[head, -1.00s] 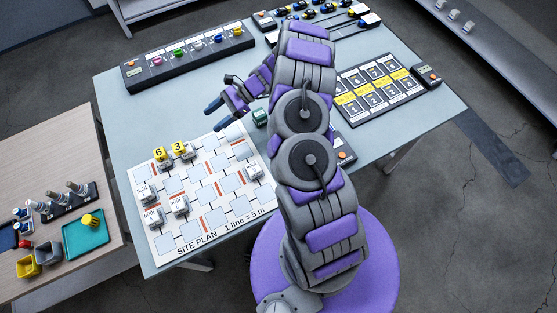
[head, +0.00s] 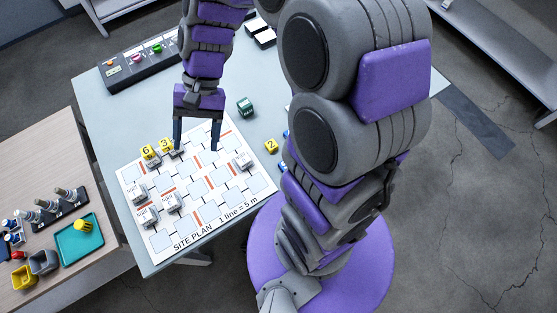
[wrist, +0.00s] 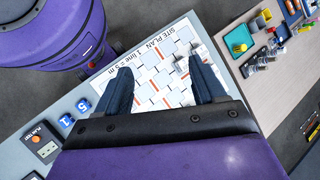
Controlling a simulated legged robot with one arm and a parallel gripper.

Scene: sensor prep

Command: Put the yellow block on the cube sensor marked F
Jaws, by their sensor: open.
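Three yellow numbered blocks show in the head view: block 6 (head: 148,152) and block 3 (head: 167,145) near the site plan's back-left edge, and block 2 (head: 270,146) on the table right of the plan. Several white cube sensors (head: 173,202) marked NODE stand on the site plan (head: 208,205). Their letters are too small to read, so I cannot tell which is F. My gripper (head: 197,143) is open, pointing down over the plan's back part, its left finger close to block 3.
A green cube (head: 245,106) stands behind the plan. In the wrist view, blue cubes (wrist: 83,104) and a box with an orange button (wrist: 42,140) lie at left. The side table (head: 85,280) holds a teal tray (head: 64,248) with a yellow cylinder (head: 83,225).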

